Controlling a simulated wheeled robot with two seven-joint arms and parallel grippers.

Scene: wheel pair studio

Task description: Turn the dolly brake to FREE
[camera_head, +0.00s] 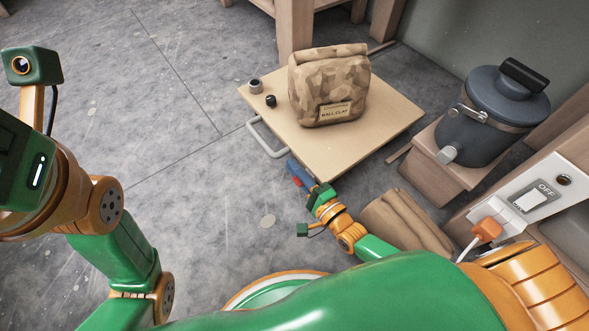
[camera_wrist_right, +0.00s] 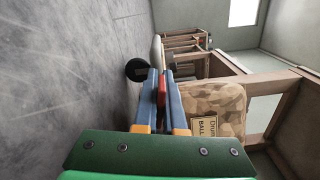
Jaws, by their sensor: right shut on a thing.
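The dolly (camera_head: 395,125) is a flat pale wooden platform on the floor, with a grey bar handle (camera_head: 262,138) on its left edge. My right gripper (camera_head: 296,168) is at its near left corner. In the right wrist view, the blue fingers (camera_wrist_right: 159,88) are shut on a small red part (camera_wrist_right: 162,88), which looks like the brake lever. The red part also shows beside the fingers in the head view (camera_head: 298,182). No FREE mark is readable, and the lever's setting cannot be told. My left arm is at the left edge; its fingers are out of view.
A camouflage bag of ball clay (camera_head: 328,85) stands on the dolly, near two small knobs (camera_head: 255,87). A dark lidded pot (camera_head: 490,115) on a wooden stand, brown rolls (camera_head: 408,222) and a switch panel marked OFF (camera_head: 535,197) are at right. The floor at left is clear.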

